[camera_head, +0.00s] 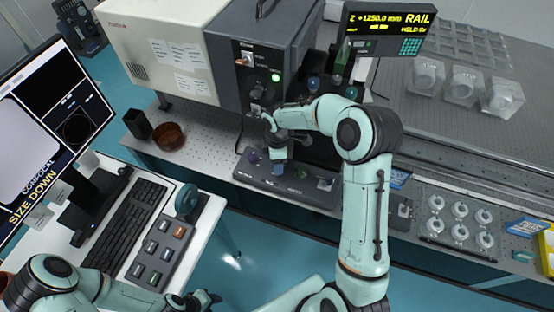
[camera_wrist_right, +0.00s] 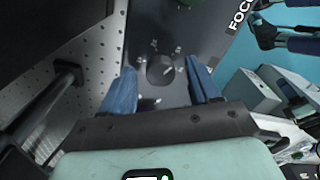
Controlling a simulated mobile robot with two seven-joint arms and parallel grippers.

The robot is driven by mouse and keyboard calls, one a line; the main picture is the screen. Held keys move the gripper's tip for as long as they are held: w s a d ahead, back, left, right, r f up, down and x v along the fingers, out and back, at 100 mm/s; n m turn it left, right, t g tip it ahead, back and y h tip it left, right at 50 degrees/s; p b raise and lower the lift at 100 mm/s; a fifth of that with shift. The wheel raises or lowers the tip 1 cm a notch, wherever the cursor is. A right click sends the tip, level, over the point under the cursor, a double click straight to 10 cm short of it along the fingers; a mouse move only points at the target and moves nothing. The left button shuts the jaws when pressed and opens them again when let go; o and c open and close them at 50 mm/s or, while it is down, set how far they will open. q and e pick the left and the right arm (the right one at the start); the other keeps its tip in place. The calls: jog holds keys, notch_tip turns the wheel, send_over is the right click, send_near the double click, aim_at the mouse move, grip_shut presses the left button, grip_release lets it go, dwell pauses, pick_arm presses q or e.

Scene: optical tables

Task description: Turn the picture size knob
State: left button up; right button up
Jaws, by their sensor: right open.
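A dark control panel (camera_head: 290,187) on the perforated table carries several knobs, among them a purple one (camera_head: 252,157) on its left. Its small labels are too blurred to tell the picture size knob by name. My right gripper (camera_head: 279,165) is over the panel, fingers down. In the right wrist view its two blue fingers are open (camera_wrist_right: 159,64), with a dark round knob (camera_wrist_right: 160,76) and small pale marks between them. I cannot tell whether they touch it. My left gripper (camera_head: 203,300) is low at the bottom edge, its fingers unclear.
The monitor (camera_head: 40,120) at left reads "CONFOCAL" and "SIZE DOWN". A keyboard (camera_head: 125,225) and a button pad (camera_head: 158,257) lie on the white desk. A grey instrument box (camera_head: 262,50) stands behind the panel.

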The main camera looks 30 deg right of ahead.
pick_arm(q)
jog(key=shift+w+r+p, duration=0.35)
jog(key=shift+w+r, duration=0.15)
jog(key=shift+w, duration=0.05)
pick_arm(e)
notch_tip(320, 180, up, 13)
jog(key=shift+r, duration=0.15)
